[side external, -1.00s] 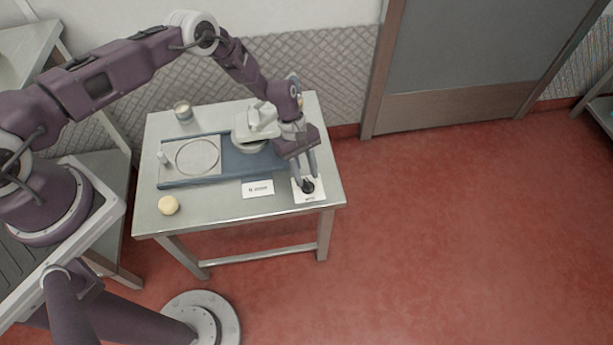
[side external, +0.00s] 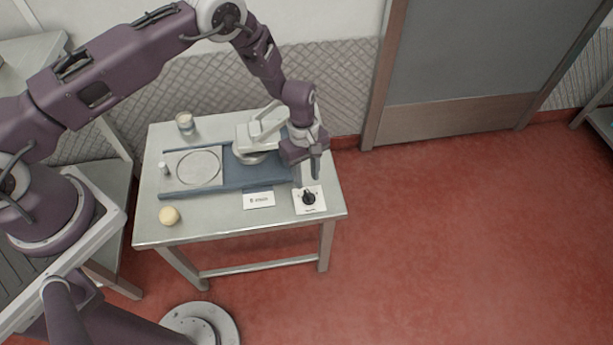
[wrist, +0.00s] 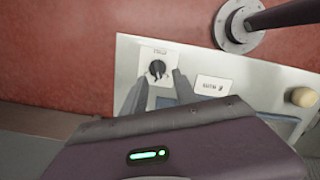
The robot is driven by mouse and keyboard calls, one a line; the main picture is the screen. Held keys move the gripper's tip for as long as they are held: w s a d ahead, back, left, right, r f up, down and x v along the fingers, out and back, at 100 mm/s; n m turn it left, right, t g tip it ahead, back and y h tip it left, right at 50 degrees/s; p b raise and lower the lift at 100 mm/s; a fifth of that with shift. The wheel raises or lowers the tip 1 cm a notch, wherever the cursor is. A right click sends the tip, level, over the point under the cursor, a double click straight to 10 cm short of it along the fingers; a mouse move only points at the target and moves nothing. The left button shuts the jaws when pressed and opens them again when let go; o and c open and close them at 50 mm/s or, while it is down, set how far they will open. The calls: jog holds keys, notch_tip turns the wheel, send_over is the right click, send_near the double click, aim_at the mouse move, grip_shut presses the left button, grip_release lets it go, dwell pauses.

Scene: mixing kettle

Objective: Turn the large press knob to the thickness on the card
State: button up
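The black press knob (side external: 308,198) sits on a white dial plate at the table's front right corner. It also shows in the wrist view (wrist: 157,69); its exact setting is too small to read. A white card (side external: 259,200) lies left of the dial, and in the wrist view (wrist: 213,85) it is upside down, its text unreadable. My gripper (side external: 307,178) is above the knob and a little behind it, clear of it. Its two fingers (wrist: 159,82) are apart with nothing between them. The press (side external: 262,130) has a pale head and lever on a blue base.
A round plate outline (side external: 199,167) and a small white peg (side external: 163,168) are on the left of the base. A pale dough-like ball (side external: 169,216) lies at the front left. A jar (side external: 185,123) stands at the back left.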

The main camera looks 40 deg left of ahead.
aim_at(308, 193)
jog(key=shift+d+f+t+y, duration=0.2)
jog(key=shift+f+t+y, duration=0.2)
jog(key=shift+y, duration=0.2)
jog(key=shift+w+f, duration=0.15)
jog(key=shift+f, duration=0.25)
notch_tip(308, 193, down, 6)
jog(key=shift+f, duration=0.15)
jog(key=shift+c, duration=0.4)
grip_shut()
